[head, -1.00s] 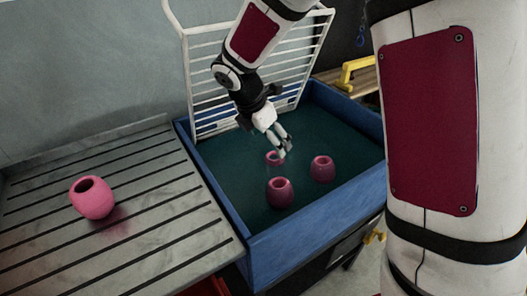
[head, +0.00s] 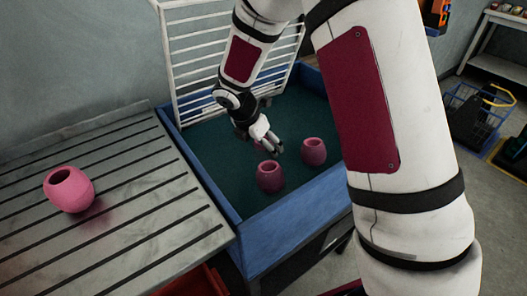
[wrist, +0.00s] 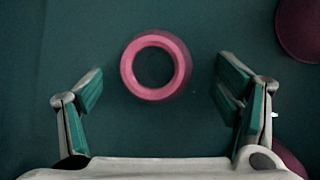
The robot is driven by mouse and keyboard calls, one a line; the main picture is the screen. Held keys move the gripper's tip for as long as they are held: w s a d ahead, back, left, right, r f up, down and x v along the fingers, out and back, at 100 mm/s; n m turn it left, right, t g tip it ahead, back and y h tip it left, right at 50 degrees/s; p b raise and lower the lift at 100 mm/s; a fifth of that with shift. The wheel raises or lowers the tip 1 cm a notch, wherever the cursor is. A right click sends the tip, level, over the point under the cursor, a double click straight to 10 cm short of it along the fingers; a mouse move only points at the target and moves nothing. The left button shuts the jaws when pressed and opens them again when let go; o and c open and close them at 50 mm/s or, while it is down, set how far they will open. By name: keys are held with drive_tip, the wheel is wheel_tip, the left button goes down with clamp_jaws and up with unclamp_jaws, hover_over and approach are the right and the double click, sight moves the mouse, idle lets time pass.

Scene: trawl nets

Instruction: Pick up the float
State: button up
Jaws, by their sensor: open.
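Several pink hollow floats are in view. In the head view, one float (head: 270,176) and another float (head: 314,152) stand in the blue-walled bin (head: 285,217) on its dark green floor. A third float (head: 259,143) is there mostly hidden behind my gripper (head: 271,146). One more float (head: 69,190) lies tilted on the slatted counter at left. In the wrist view, a float (wrist: 156,66) shows its round opening from above, ahead of and between my open fingers (wrist: 148,104). The fingers are apart and hold nothing. Parts of two other floats show at the right edge.
A white wire rack (head: 218,62) stands along the back of the bin. The grey slatted counter (head: 150,225) adjoins the bin's left side. A blue basket (head: 480,110) stands on the floor at far right.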

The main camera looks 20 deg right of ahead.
sight(264, 151)
drive_tip(key=x, duration=0.2)
drive_tip(key=b+x, duration=0.1)
drive_tip(key=shift+w+a+f, duration=0.1)
drive_tip(key=shift+w+f, duration=0.05)
drive_tip(key=shift+f, duration=0.25)
drive_tip(key=shift+c, duration=0.4)
drive_tip(key=c, duration=1.3)
drive_tip(key=shift+r, duration=0.1)
